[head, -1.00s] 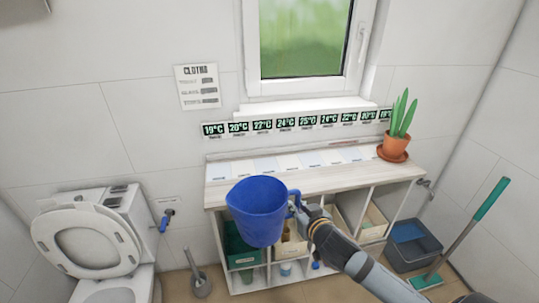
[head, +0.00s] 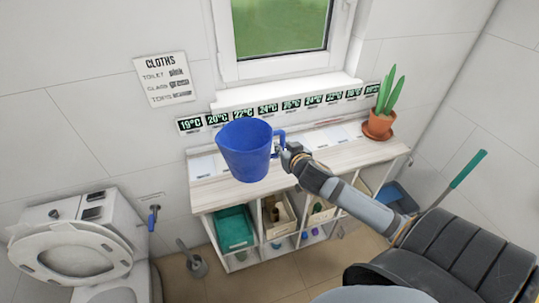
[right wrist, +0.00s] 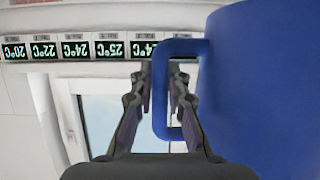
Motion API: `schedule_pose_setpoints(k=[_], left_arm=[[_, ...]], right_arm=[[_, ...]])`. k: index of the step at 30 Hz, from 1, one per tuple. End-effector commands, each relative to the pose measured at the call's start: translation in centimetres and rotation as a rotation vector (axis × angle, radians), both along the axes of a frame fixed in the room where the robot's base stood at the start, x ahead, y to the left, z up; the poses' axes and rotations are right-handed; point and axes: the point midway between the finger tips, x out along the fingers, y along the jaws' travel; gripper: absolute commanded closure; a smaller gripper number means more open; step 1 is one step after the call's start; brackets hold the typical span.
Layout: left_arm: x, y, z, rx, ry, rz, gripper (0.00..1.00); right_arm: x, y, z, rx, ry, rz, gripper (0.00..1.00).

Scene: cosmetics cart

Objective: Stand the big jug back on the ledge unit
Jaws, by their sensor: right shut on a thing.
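The big blue jug (head: 245,150) is upright in the head view, in front of or over the left part of the ledge unit's pale wooden top (head: 222,195). I cannot tell whether its base touches the top. My right gripper (head: 282,156) is shut on the jug's handle, on the jug's right side. In the right wrist view the fingers (right wrist: 161,95) close around the handle, and the blue jug wall (right wrist: 262,90) fills the right side. My left gripper is not in view.
A potted plant (head: 380,122) stands at the ledge's right end. A strip of temperature cards (head: 268,109) runs along the wall behind. Below are cubbies with a green bin (head: 234,228). A toilet (head: 75,250) stands at left; a dark padded object (head: 450,260) fills the lower right.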

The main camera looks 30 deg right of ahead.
Motion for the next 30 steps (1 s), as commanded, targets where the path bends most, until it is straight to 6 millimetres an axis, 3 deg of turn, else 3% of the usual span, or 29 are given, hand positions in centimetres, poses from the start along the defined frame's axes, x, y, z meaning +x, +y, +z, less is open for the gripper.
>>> schedule_pose_setpoints(k=[6, 12, 20, 26, 30], left_arm=[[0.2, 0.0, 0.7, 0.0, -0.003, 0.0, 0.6], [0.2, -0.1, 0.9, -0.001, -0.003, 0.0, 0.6], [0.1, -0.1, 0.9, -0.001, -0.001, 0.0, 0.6], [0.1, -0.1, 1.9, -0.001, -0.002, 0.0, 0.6], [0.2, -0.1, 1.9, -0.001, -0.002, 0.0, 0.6]], right_arm=[[5.1, -3.9, -2.8, 0.008, -0.002, -0.006, 1.0], [7.6, -5.7, -6.7, 0.004, -0.003, -0.002, 1.0], [8.4, -6.4, -8.0, 0.002, -0.002, 0.0, 1.0], [8.6, -6.5, -10.8, 0.003, 0.0, 0.0, 1.0], [8.6, -6.5, -11.3, 0.0, -0.003, 0.002, 1.0]])
